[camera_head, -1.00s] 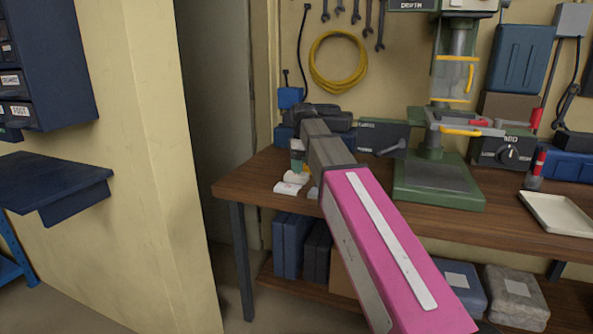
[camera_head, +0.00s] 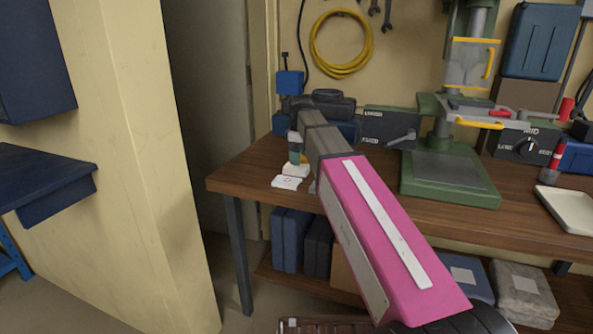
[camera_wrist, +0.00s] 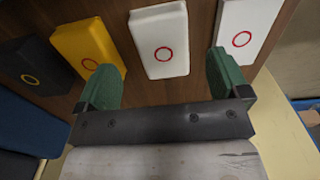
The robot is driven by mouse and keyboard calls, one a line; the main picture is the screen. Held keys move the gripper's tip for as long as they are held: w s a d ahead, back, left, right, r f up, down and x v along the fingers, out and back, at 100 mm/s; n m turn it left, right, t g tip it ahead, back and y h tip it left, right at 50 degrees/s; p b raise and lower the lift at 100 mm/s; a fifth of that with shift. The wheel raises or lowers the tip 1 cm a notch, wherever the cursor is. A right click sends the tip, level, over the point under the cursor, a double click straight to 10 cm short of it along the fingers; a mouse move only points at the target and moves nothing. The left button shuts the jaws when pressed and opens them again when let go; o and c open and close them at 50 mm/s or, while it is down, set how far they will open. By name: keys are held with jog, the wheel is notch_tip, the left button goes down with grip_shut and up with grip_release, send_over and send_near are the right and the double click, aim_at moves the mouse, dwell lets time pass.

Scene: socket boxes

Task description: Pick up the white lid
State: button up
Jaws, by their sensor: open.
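Two white blocks marked with red rings lie on the brown workbench in the wrist view. One white block (camera_wrist: 160,42) is near the middle, ahead of the gap between my fingers. The other white block (camera_wrist: 243,36) is to the right, beyond the right finger. I cannot tell which is the lid. My gripper (camera_wrist: 166,84) is open, with green fingers apart and nothing seen between them. In the head view, a white piece (camera_head: 286,183) shows near the bench's left front edge, beside my gripper's end, which my arm mostly hides.
A yellow block (camera_wrist: 88,55) with a red ring and a black block (camera_wrist: 32,66) with a yellow ring lie left of the white ones. The workbench (camera_head: 240,180) also holds a green drill press (camera_head: 448,175) and a cream tray (camera_head: 568,208). A wall stands left.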

aim_at(297, 169)
jog(key=shift+a+f, duration=0.2)
jog(key=shift+f, duration=2.3)
jog(key=c, duration=1)
